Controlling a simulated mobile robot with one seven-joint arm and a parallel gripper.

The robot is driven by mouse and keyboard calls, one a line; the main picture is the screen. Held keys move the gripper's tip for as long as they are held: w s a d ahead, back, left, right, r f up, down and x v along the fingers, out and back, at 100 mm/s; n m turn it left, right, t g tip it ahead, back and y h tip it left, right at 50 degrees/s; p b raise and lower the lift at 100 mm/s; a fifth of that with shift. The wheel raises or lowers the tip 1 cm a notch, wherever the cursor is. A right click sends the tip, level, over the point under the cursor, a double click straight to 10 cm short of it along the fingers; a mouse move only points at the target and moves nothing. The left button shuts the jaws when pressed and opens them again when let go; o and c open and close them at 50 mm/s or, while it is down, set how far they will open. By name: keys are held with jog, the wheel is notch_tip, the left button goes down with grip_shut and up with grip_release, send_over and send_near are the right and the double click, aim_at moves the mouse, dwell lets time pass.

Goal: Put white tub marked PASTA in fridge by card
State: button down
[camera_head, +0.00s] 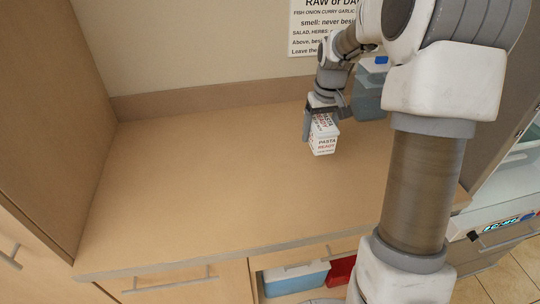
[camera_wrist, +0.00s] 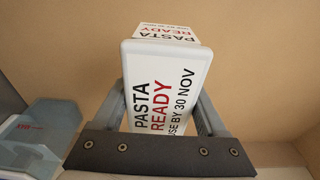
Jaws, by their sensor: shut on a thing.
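The white tub (camera_head: 323,146) is printed PASTA READY in black and red. In the wrist view the tub (camera_wrist: 165,85) also reads USE BY 30 NOV. My gripper (camera_head: 322,126) is shut on the tub, with a finger on each side, over the back right of the counter. I cannot tell if its base touches the counter. The card (camera_head: 318,27) on the back wall has lines about RAW, smell, SALAD and HERBS; my arm and the frame edge cut off part of it. At the right edge, an open fridge-like unit (camera_head: 517,160) shows partly behind my arm.
A blue-grey translucent container (camera_head: 368,98) stands behind my gripper and also shows in the wrist view (camera_wrist: 38,135). The wooden counter (camera_head: 200,190) is clear at left and centre. A tall wooden side (camera_head: 50,100) bounds it at left. Below, an open drawer holds a blue-and-white tub (camera_head: 295,279) and something red (camera_head: 341,270).

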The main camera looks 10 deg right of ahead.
send_over(275, 168)
notch_tip(275, 168, down, 7)
jog(key=shift+s+r, duration=0.1)
jog(key=shift+s, duration=0.05)
jog(key=shift+f, duration=2)
jog(key=shift+f, duration=0.15)
grip_release()
